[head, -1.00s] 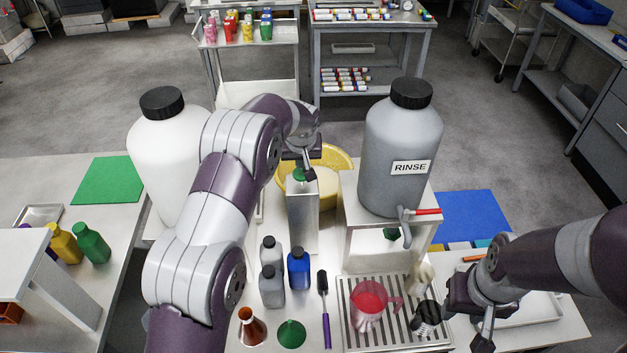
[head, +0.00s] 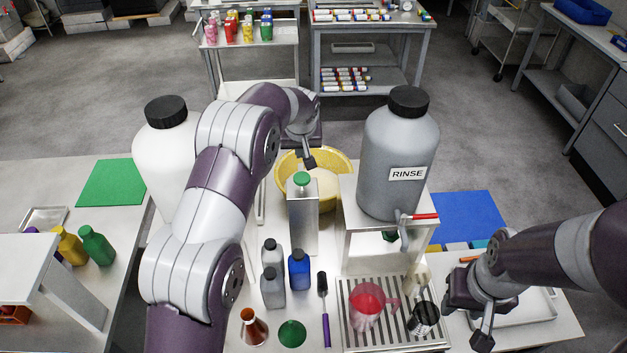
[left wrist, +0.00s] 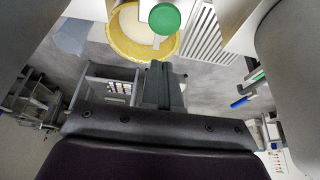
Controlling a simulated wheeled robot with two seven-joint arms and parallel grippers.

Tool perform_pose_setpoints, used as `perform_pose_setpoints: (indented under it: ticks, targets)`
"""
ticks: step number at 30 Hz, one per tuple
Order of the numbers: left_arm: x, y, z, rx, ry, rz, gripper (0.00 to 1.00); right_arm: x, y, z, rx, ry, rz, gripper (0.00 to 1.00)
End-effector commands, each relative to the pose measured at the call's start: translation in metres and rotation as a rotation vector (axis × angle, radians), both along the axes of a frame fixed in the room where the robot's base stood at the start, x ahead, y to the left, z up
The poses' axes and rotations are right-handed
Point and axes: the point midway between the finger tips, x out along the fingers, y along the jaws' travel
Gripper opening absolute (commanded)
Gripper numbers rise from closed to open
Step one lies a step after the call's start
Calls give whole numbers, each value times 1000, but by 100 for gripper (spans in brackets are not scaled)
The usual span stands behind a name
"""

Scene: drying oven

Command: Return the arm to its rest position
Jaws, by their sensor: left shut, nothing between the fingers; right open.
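My left arm reaches in from the left in the head view. Its gripper (head: 308,162) is shut and empty, just above and behind the green cap (head: 302,179) of a tall metal can (head: 303,220). In the left wrist view the shut fingers (left wrist: 161,85) show below the green cap (left wrist: 165,18), with a visible gap between them. My right gripper (head: 483,338) is open at the lower right, beside the drip grate; its fingers are partly hidden.
A yellow basin (head: 341,168) stands behind the can. The grey RINSE jug (head: 398,150) on its stand (head: 352,215) and a white jug (head: 165,150) flank the arm. Small bottles (head: 299,270), a funnel (head: 292,334) and a red beaker (head: 364,305) stand in front.

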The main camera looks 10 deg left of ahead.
Motion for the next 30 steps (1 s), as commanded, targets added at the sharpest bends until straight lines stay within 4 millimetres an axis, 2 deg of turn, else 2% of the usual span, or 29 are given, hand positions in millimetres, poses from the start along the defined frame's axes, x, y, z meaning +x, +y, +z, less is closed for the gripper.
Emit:
perform_pose_setpoints:
  ticks: [1, 16, 17, 20, 23, 24, 26, 27, 30]
  targets:
    - [0, 0, 6, 0, 0, 0, 0, 0, 0, 5, 0, 0, 0, 43]
    - [2, -1, 4, 13, -5, -42, 0, 0, 0, 2, 0, 0, 0, 43]
    - [-4, -2, -4, 17, 12, -69, 0, 0, 0, 2, 0, 0, 0, 43]
    - [-47, -5, -33, 18, 115, -150, 0, 0, 0, 1, 0, 0, 0, 43]
    - [-118, -6, -46, 8, 207, -233, 0, 0, 0, -12, 0, 0, 0, 43]
    - [-150, -6, -49, 0, 240, -261, 0, 0, 0, -17, 0, 0, 0, 43]
    - [-201, -6, -50, -10, 281, -294, 0, 0, 0, -27, 0, 0, 0, 43]
    - [-234, -5, -50, -17, 303, -309, 0, 0, 0, -33, 0, 0, 0, 43]
    - [-306, -4, -51, -35, 335, -321, 0, 0, 0, -46, 0, 0, 0, 43]
